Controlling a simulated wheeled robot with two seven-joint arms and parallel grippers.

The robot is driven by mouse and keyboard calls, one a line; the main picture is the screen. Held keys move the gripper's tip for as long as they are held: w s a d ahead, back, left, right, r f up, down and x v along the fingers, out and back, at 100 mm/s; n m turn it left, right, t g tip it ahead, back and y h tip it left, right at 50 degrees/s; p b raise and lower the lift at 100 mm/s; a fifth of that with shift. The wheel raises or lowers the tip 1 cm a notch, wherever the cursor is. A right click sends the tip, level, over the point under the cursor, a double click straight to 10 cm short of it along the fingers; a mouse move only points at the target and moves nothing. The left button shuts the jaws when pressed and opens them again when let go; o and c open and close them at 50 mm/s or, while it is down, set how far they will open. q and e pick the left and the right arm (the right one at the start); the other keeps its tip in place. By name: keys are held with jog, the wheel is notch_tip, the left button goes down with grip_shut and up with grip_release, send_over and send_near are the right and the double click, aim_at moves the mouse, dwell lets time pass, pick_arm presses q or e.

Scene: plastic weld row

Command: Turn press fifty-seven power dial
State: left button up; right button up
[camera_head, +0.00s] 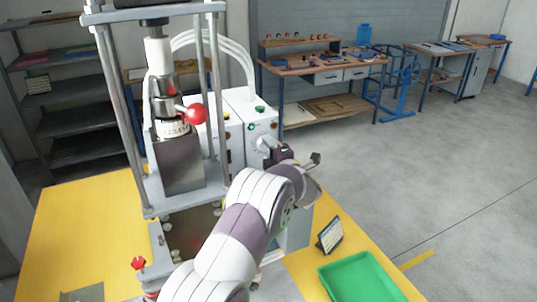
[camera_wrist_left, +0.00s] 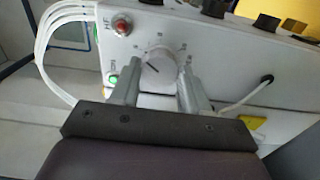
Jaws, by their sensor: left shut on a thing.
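The press's white control box (camera_head: 262,118) stands behind the press frame and carries a round, light dial. In the left wrist view the dial (camera_wrist_left: 160,72) has a dark pointer line and a printed scale around it. My left gripper (camera_head: 268,150) reaches the front of the box. In the left wrist view its two grey fingers (camera_wrist_left: 159,82) stand on either side of the dial, shut on it. In the head view the gripper and wrist partly hide the dial. My right gripper is in neither view.
A red lamp (camera_wrist_left: 121,25) and a green lamp (camera_wrist_left: 113,79) sit left of the dial. The press column with a red ball handle (camera_head: 196,113) stands left of my arm.

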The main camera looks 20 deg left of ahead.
pick_arm(q)
jog(key=shift+f+m, duration=0.2)
jog(key=shift+m, duration=1.5)
jog(key=shift+f, duration=0.1)
jog(key=o, duration=1)
jog(key=shift+d, duration=0.1)
jog(key=shift+o, duration=0.2)
jog(key=shift+r, duration=0.2)
jog(key=shift+s, duration=0.1)
jog(key=shift+s+d+b, duration=0.1)
jog(key=shift+d+b, duration=0.05)
jog(key=shift+b, duration=0.2)
jog(key=b+v, duration=0.4)
jog(key=v, duration=0.7)
jog(key=shift+s+d+f, duration=0.1)
jog(key=shift+s+d, duration=0.1)
jog(key=shift+d, duration=0.1)
jog(key=shift+s+d, duration=0.25)
